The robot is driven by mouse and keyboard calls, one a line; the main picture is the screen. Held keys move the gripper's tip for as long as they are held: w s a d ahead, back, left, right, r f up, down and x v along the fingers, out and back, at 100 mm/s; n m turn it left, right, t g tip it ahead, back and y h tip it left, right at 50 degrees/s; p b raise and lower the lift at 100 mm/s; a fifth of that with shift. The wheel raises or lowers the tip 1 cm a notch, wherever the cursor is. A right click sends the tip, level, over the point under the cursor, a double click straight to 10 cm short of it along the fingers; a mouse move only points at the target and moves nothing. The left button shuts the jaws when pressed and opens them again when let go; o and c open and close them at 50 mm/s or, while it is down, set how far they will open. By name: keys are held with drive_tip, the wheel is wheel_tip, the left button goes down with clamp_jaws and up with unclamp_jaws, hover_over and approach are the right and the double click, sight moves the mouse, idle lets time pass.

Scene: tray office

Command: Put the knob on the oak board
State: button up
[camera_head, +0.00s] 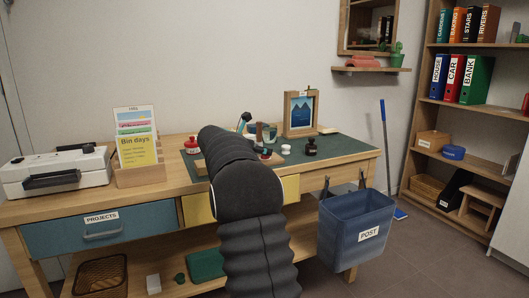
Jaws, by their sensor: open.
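My black arm rises from the bottom middle and leans over the desk. Its far end and my gripper are hidden behind the arm's own bulk, so I cannot see the jaws. A light wooden board, seemingly the oak board (201,168), lies on the desk, mostly covered by my arm. A red item with a dark top (192,146) stands at the board's left. A small dark, round-bodied item (311,147) stands on the green mat at the right. I cannot tell which small item is the knob, or whether it is hidden behind my arm.
A printer (58,172) and a wooden card holder (140,173) fill the desk's left side. A framed picture (300,112) stands at the back of the green mat (345,147). Small items cluster right of my arm. A blue POST bin (355,230) hangs at the right front.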

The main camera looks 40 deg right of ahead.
drive_tip(key=v, duration=0.9)
drive_tip(key=shift+s+a, duration=0.1)
drive_tip(key=shift+a, duration=0.05)
drive_tip(key=s+a+f+m+t+y, duration=0.1)
drive_tip(key=s+a+f+m+y, duration=0.3)
drive_tip(key=s+a, duration=0.6)
drive_tip(key=s+a+f+m+t+y, duration=0.1)
drive_tip(key=s+a+f+m+y, duration=0.3)
drive_tip(key=s+a+m, duration=0.5)
drive_tip(key=s+a+f+m+y, duration=0.5)
drive_tip(key=s+a, duration=0.8)
drive_tip(key=s, duration=0.6)
wheel_tip(320, 180, down, 2)
drive_tip(key=shift+f+m+t, duration=0.15)
drive_tip(key=shift+m+t, duration=0.25)
drive_tip(key=shift+m, duration=0.8)
drive_tip(key=shift+s, duration=0.15)
